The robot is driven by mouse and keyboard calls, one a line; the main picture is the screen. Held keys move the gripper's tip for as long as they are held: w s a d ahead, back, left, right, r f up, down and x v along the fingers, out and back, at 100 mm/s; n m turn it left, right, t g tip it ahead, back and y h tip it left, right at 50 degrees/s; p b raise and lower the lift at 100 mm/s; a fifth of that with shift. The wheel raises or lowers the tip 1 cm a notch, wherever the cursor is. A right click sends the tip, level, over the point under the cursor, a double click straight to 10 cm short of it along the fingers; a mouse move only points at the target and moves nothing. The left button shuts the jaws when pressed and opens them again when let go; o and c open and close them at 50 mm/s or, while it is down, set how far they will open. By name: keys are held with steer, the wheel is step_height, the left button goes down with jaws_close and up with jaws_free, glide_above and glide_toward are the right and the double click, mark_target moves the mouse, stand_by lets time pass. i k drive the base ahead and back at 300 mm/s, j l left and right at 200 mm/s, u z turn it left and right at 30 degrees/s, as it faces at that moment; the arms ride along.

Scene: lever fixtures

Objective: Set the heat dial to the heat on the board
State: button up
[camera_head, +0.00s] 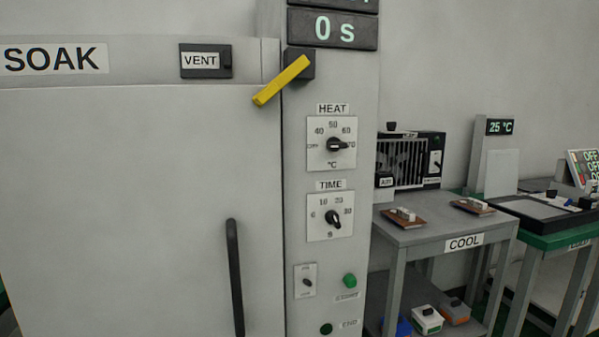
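The heat dial (335,145) is a black knob on a white plate under a HEAT label, on the grey control column right of the SOAK door. Its marks run from OFF through 40, 50 and 60 to 70 °C. Its pointer extends right, towards the 70 mark. No board with a heat written on it can be made out. My gripper is not in view, and nothing touches the dial.
A yellow lever (282,80) slants across the door edge above the dial. The time dial (333,218), a small switch (306,282) and a green start button (350,281) are below. The COOL table (440,232) stands at right. A display (333,29) reads 0 s.

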mark_target(333, 144)
steer(key=i+l, duration=0.1)
steer(key=l, duration=0.75)
steer(key=i+l, duration=0.1)
steer(key=l, duration=0.75)
steer(key=j+u, duration=0.05)
